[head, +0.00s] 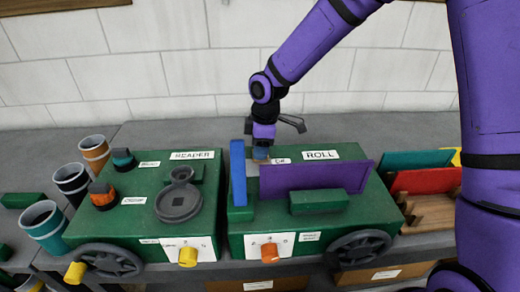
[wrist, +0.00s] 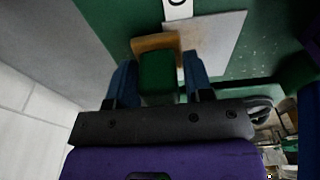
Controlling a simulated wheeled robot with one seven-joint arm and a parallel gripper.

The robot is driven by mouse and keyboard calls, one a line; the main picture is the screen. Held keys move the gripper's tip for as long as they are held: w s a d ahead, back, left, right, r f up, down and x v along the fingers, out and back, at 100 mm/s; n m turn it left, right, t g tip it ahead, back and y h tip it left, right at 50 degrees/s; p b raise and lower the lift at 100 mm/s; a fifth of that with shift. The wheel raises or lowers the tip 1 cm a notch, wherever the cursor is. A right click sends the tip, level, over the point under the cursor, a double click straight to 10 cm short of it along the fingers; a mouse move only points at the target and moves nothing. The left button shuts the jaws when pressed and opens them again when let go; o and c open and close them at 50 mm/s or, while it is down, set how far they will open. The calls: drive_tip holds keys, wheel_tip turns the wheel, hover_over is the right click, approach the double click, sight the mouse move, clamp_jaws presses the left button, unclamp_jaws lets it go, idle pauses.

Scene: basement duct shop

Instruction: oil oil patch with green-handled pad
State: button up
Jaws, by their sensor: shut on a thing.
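My gripper (head: 262,151) points down behind the blue upright on the ROLL machine. In the wrist view, its two blue fingers (wrist: 160,66) are shut on the green handle (wrist: 157,74) of a tan-edged pad (wrist: 155,42). A pale grey patch (wrist: 215,42) lies on the green top, to the right of the pad, beside a white label (wrist: 178,9) that is partly cut off. The pad is at the patch's left edge; I cannot tell whether it touches the surface. In the head view, the label (head: 281,161) near my gripper is partly hidden, and the purple panel hides most of the patch.
The green ROLL machine (head: 345,232) carries a blue upright (head: 238,172) and a purple panel (head: 315,180) close to my gripper. The READER machine (head: 130,215) stands to the left with a dark round plate (head: 178,201). Cups (head: 72,180) stand at far left. A white block wall is behind.

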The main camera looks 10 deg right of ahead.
sight(247, 158)
drive_tip(key=shift+a, duration=0.8)
drive_tip(key=shift+s+r, duration=0.1)
drive_tip(key=shift+s, duration=1.95)
drive_tip(key=shift+s+a, duration=0.15)
drive_tip(key=shift+s, duration=2)
drive_tip(key=shift+a, duration=0.55)
drive_tip(key=shift+w+a, duration=0.3)
drive_tip(key=shift+w, duration=0.55)
drive_tip(key=shift+c, duration=0.6)
drive_tip(key=shift+w+a, duration=0.3)
drive_tip(key=shift+w, duration=0.1)
drive_tip(key=shift+w+d, duration=0.2)
drive_tip(key=shift+w, duration=0.45)
drive_tip(key=shift+w+d, duration=0.15)
drive_tip(key=shift+w, duration=0.45)
drive_tip(key=shift+w+d, duration=0.15)
drive_tip(key=shift+w, duration=1.6)
